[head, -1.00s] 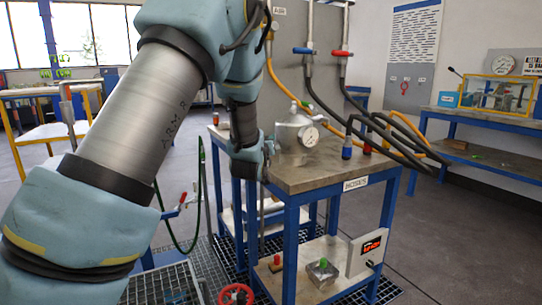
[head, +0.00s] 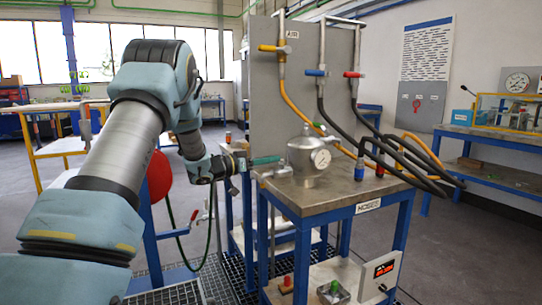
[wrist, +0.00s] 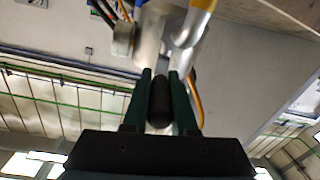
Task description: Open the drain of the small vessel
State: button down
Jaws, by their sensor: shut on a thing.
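The small vessel (head: 305,160) is a grey metal pot with a domed lid and a round dial gauge (head: 320,158) on its side. It stands upright on the table near its back left part. My gripper (head: 268,160) reaches in level from the left, its green fingers close to the vessel's left side. In the wrist view the two fingers (wrist: 160,76) are shut on a black handle (wrist: 159,100), one on each side of it. Bright metal of a fitting or the vessel (wrist: 152,40) lies just beyond. The handle is hidden in the head view, so its angle cannot be told there.
The table (head: 345,190) has a blue frame and a HOSES label. A grey panel (head: 300,75) with valves and hanging hoses stands behind. Black and orange hoses (head: 400,165) crowd the table's right side. A red disc (head: 160,177) is behind my arm at left.

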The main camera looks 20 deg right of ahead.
jog(key=shift+w+m+g+p, duration=0.3)
jog(key=shift+m+g, duration=0.2)
jog(key=shift+g, duration=0.3)
jog(key=c, duration=0.7)
grip_release()
jog(key=a, duration=0.7)
jog(key=a+b, duration=0.1)
jog(key=a, duration=0.2)
jog(key=shift+s+a, duration=0.35)
jog(key=shift+s, duration=0.05)
